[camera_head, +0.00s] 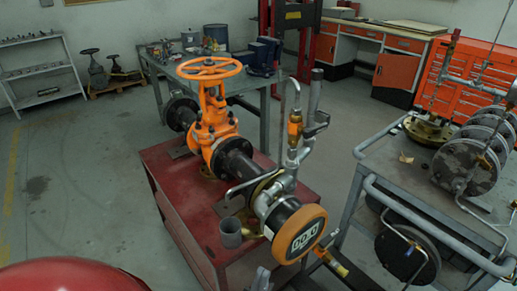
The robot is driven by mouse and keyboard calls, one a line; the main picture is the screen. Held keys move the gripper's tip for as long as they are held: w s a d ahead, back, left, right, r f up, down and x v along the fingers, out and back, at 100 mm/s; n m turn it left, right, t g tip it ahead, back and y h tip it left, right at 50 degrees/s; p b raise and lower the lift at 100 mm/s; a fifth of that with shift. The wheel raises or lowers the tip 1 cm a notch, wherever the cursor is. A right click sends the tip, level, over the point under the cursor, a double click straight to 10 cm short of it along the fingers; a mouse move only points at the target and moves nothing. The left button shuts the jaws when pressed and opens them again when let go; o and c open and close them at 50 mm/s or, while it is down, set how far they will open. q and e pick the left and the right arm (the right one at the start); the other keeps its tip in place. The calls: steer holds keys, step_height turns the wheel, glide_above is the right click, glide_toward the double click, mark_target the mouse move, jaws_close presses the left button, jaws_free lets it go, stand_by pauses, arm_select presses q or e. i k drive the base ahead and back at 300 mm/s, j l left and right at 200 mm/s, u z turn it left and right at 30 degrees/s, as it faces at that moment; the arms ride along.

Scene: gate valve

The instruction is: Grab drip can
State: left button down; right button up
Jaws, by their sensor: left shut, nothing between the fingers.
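The drip can appears to be a small grey open-topped cup (231,233). It stands upright near the front end of the red bench (180,214), just left of the round orange cap (300,234) on the valve pipe. My left gripper (262,280) shows only in part at the bottom edge, below and a little right of the cup. It is shut and empty, and apart from the cup. My right gripper is not in the view.
An orange gate valve (212,118) with a handwheel stands on the bench behind the cup. Steel pipework (283,185) rises close to the cup's right. A grey cart (400,178) with flanges stands at right.

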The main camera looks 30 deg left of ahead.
mark_target(230, 227)
steer(key=u, duration=1.15)
steer(key=j+z, duration=0.1)
